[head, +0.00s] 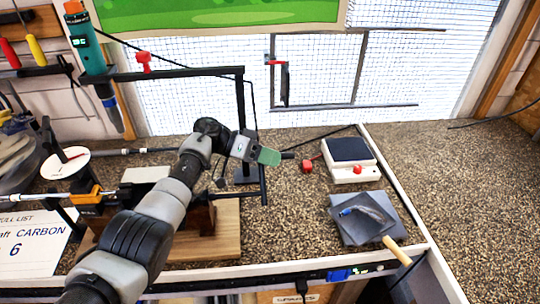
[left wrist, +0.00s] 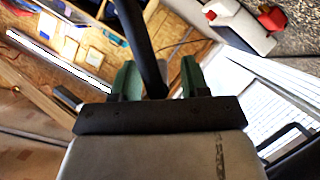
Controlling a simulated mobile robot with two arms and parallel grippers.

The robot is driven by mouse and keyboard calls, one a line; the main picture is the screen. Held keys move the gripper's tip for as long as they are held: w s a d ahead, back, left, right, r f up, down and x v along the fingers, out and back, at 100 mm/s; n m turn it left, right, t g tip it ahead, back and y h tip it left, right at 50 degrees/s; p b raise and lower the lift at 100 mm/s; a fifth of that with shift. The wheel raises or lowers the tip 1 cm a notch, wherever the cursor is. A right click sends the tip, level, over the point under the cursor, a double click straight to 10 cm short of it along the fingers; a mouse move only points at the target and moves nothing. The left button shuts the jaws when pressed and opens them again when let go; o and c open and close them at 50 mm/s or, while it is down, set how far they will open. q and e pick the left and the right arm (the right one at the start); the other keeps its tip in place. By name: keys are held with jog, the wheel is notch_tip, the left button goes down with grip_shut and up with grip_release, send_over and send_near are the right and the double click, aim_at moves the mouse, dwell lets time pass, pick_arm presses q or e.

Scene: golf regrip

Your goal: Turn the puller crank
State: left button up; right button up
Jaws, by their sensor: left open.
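My left gripper (head: 270,156), with green fingers, is above and behind the puller on its wooden base (head: 225,235). A dark crank bar (head: 263,188) stands at the puller's right end, just below the gripper. A short black end (head: 288,155), perhaps the crank handle, sticks out past the fingers. In the left wrist view the green fingers (left wrist: 157,78) are open, with a black rod (left wrist: 140,40) running between them. I cannot tell whether they touch it. My arm hides much of the puller. My right gripper is not in view.
A black post with an overhead arm (head: 190,73) stands close behind the gripper. A white scale (head: 348,160) and a grey pad (head: 367,218) lie to the right. A golf shaft (head: 35,198) extends left. The speckled bench at far right is clear.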

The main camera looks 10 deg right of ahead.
pick_arm(q)
grip_shut()
jog(key=shift+r, duration=0.1)
jog(key=shift+s+r+m+t+y+p, duration=0.1)
jog(key=shift+s+r+m+t+p, duration=0.55)
jog(key=shift+p, duration=1.5)
jog(key=shift+s+r+m+t+y+p, duration=0.1)
jog(key=shift+s+r+m+t+p, duration=0.55)
jog(key=shift+p, duration=1.55)
jog(key=shift+s+r+m+t+y+p, duration=0.1)
jog(key=shift+s+m+t+p, duration=0.3)
jog(key=shift+s+m+p, duration=1.2)
jog(key=shift+w+n+p, duration=0.5)
jog(key=shift+w+p, duration=0.05)
jog(key=shift+w, duration=0.1)
grip_release()
